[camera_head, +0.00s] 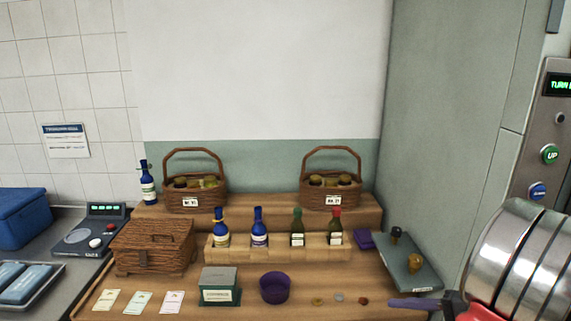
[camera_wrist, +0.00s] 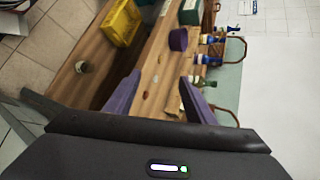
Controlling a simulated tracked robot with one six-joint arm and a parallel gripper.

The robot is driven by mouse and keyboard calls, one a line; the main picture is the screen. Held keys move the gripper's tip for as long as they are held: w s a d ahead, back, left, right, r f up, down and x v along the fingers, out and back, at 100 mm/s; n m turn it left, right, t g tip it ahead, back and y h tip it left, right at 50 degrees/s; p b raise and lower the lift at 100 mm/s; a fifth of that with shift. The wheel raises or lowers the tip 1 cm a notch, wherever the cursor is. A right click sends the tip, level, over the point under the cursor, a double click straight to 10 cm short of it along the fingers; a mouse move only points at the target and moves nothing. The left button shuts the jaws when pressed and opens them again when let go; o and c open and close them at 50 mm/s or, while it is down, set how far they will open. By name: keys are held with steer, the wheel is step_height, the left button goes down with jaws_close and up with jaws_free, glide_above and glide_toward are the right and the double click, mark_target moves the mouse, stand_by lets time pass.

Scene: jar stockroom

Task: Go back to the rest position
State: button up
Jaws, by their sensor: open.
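My gripper (camera_head: 400,303) shows at the lower right of the head view, where a purple finger reaches left over the counter's front right corner. In the wrist view my gripper (camera_wrist: 158,88) has its two purple fingers spread apart with nothing between them. The counter's wooden top (camera_head: 240,307) lies beyond and below the fingers. No rest position is marked in either view.
Two wicker baskets (camera_head: 192,203) stand on the back step, behind a rack (camera_head: 275,252) of bottles. A yellow bin (camera_wrist: 120,22) shows in the wrist view.

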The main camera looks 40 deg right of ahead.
steer(key=w+a+r+n+g+y, duration=0.1)
steer(key=w+a+n+g, duration=0.35)
steer(key=a, duration=0.55)
steer(key=w+a+r+n+g+y, duration=0.1)
steer(key=w+a+r+n+g, duration=0.15)
steer(key=w+a, duration=0.55)
steer(key=s+a+r+n+h, duration=0.1)
steer(key=a+n, duration=0.4)
steer(key=a, duration=0.5)
steer(key=s+a+r+n+h, duration=0.1)
steer(key=a+r+n+h, duration=0.3)
steer(key=a, duration=0.6)
steer(key=shift+s+a+r+n, duration=0.15)
steer(key=shift+a+r+n, duration=0.1)
steer(key=shift+r+n, duration=0.35)
steer(key=shift+f, duration=0.1)
steer(key=shift+c, duration=0.5)
